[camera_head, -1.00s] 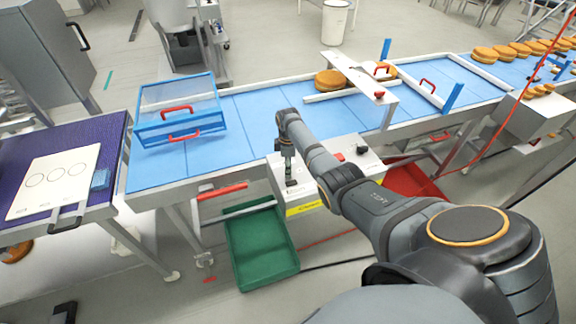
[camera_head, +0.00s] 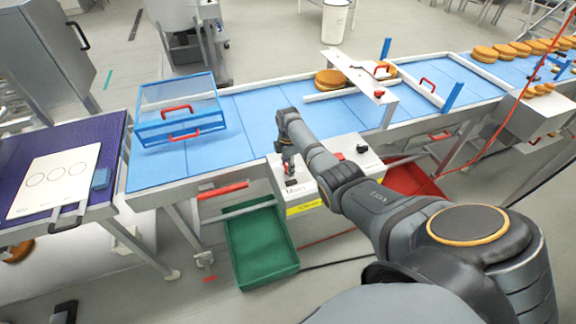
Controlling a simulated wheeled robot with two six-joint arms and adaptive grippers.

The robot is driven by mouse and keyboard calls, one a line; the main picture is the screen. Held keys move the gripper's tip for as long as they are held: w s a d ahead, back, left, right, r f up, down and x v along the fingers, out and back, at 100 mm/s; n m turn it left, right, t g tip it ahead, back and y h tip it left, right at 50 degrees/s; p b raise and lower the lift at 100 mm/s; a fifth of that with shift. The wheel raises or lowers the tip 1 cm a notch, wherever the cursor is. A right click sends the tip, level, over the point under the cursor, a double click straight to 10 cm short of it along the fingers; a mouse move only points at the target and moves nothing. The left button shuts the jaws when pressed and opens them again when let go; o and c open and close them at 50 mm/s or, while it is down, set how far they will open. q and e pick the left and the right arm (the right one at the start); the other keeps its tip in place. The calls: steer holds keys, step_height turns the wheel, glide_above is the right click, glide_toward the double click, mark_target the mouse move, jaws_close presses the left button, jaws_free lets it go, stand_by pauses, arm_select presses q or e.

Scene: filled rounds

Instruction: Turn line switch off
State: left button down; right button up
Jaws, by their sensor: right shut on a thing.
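The switch box (camera_head: 325,168) is a white box with a yellow label strip, fixed at the front of the conveyor. A black switch (camera_head: 291,182) sits on its top at the left, beside the word "Main". A red button (camera_head: 338,156) and a black knob (camera_head: 362,149) sit farther right on the top. My right gripper (camera_head: 289,170) points down at the left end of the box and is shut on the black switch, as far as the small view shows. The fingertips partly hide the switch. My left gripper is not in view.
The blue conveyor (camera_head: 222,138) runs behind the box, with a blue-framed clear guard (camera_head: 178,105) on it. Orange-brown rounds (camera_head: 329,80) lie on the belt. A green crate (camera_head: 261,245) and a red crate (camera_head: 411,180) stand below. A red cable hangs at the right.

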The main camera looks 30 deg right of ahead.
steer(key=shift+w+r, duration=0.1)
steer(key=o, duration=1.1)
steer(key=shift+o, duration=0.2)
step_height(320, 180, up, 12)
